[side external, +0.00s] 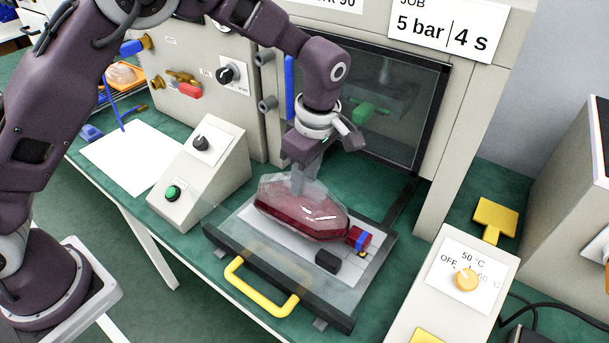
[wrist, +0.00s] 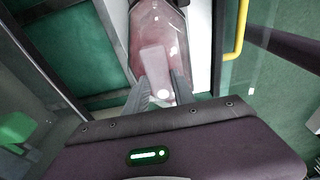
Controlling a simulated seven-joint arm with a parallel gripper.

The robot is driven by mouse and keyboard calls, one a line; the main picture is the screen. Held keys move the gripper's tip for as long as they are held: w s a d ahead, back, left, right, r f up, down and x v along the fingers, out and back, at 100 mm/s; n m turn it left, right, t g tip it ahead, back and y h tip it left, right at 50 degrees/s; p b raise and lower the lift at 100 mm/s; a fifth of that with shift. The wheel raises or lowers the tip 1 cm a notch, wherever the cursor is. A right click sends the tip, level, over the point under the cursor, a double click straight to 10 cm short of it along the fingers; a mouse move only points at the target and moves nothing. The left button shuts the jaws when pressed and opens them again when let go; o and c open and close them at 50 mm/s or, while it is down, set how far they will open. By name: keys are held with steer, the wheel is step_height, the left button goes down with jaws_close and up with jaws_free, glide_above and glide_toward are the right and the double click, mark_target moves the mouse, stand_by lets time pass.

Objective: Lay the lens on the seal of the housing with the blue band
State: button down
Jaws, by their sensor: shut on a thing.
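My gripper (side external: 305,188) points down over the drawer and is shut on the lens (side external: 300,212), a long translucent shell, clear along its upper edge and deep red below. In the wrist view the fingers (wrist: 160,88) close on a pale pinkish block on the lens (wrist: 158,25). The lens lies over the light plate in the drawer. A small red block with a blue band (side external: 359,238) shows at its right end. The housing body and its seal are hidden beneath the lens, so I cannot tell whether the lens touches the seal.
The drawer (side external: 222,245) is pulled out of the press, with a yellow handle (side external: 262,287) in front. A dark block (side external: 328,261) sits on its plate. A control box with a green button (side external: 173,192) stands left, a temperature box (side external: 465,262) right. The dark press window (side external: 400,110) is behind.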

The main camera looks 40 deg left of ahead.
steer(key=shift+f, duration=0.15)
steer(key=shift+f, duration=1)
steer(key=c, duration=1)
jaws_free()
steer(key=shift+f, duration=0.1)
steer(key=shift+o, duration=0.2)
steer(key=r, duration=0.4)
steer(key=d+r, duration=0.1)
steer(key=r, duration=0.2)
